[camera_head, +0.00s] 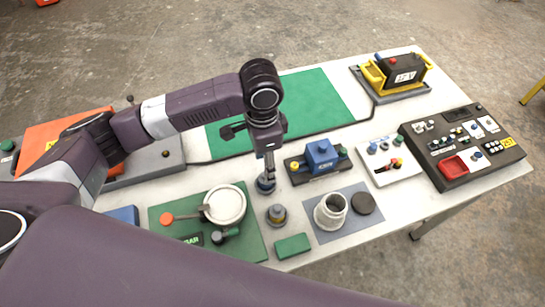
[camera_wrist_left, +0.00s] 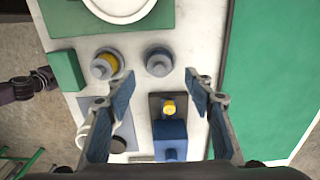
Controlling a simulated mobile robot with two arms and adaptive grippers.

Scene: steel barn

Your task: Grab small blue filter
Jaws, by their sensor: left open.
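A small blue-grey round filter (camera_head: 265,184) stands on the white table just below my left gripper (camera_head: 268,172). It also shows in the left wrist view (camera_wrist_left: 158,62), a little beyond the gap between the open fingertips (camera_wrist_left: 159,76). My left gripper points down and holds nothing. A similar round part with a yellow band (camera_head: 277,215) stands beside the filter, and it is left of it in the wrist view (camera_wrist_left: 106,64). A dark arm end (camera_wrist_left: 40,84) at the wrist view's left edge looks like my right gripper; its fingers are unclear.
A blue vise-like block (camera_head: 322,157) stands close on the right. A white cup (camera_head: 331,211) and black disc (camera_head: 363,203) are on a grey mat. A green block (camera_head: 293,246) lies in front. A white round dish (camera_head: 226,205) is on a green board. The green sheet (camera_head: 312,102) behind is clear.

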